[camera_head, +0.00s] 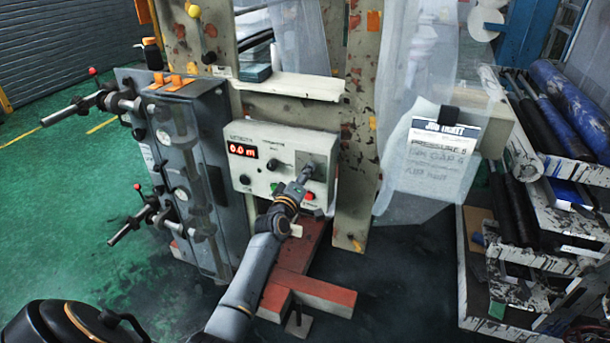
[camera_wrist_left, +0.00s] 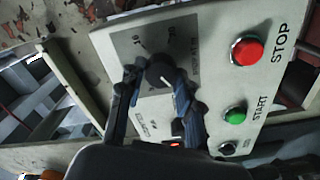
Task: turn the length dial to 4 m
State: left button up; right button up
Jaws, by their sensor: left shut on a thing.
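The control box (camera_head: 262,180) stands ahead, with a red display (camera_head: 242,151) reading "0.0 m". A grey dial plate (camera_head: 319,160) is at its upper right. My left gripper (camera_head: 306,173) reaches that plate. In the left wrist view my left gripper (camera_wrist_left: 160,78) is shut on the black dial knob (camera_wrist_left: 160,69), one finger on each side. A white pointer line shows on the knob; the scale is partly hidden and too blurred to read its setting. My right gripper is not in view.
A red STOP button (camera_wrist_left: 247,50) and a green START button (camera_wrist_left: 235,115) sit beside the dial. A grey cabinet with lever handles (camera_head: 185,160) stands left of the box. A job ticket (camera_head: 430,155) hangs at the right, near racks of rolls (camera_head: 560,95).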

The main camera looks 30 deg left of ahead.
pick_arm(q)
jog(key=shift+f, duration=0.15)
jog(key=o, duration=1.1)
jog(key=shift+o, duration=0.2)
jog(key=v, duration=1.2)
